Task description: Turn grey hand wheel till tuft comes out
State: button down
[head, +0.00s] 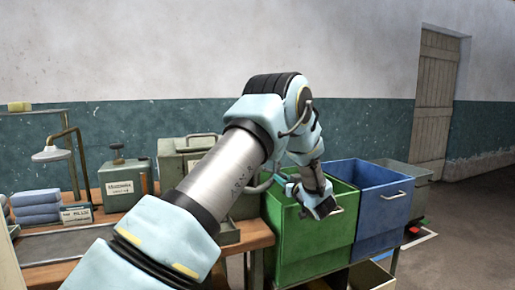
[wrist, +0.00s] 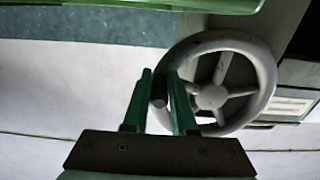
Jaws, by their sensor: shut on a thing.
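The grey hand wheel (wrist: 262,72) has a round rim, spokes and a central hub, and fills the upper right of the wrist view. My gripper (wrist: 160,82) has its two green fingers closed on a short dark handle (wrist: 158,101) at the wheel's left rim. In the head view the wheel (head: 262,187) shows only as a thin grey curve beside the grey-green machine (head: 195,146), mostly behind my arm. My gripper's fingers (head: 284,181) reach towards it there. I see no tuft in either view.
A green bin (head: 310,246) stands right below my wrist, with a blue bin (head: 383,208) beside it. The wooden bench (head: 258,238) holds a small labelled box (head: 125,182), folded blue cloths (head: 36,207) and a lamp (head: 52,153). Open floor lies to the right.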

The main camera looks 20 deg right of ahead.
aim_at(269, 184)
jog(key=shift+a+f, duration=0.4)
jog(key=shift+a+f, duration=0.1)
jog(key=shift+a+f+b, duration=0.95)
jog(key=shift+f+b, duration=0.05)
jog(key=shift+f, duration=0.1)
jog(key=shift+a+f, duration=0.15)
jog(key=shift+a, duration=0.15)
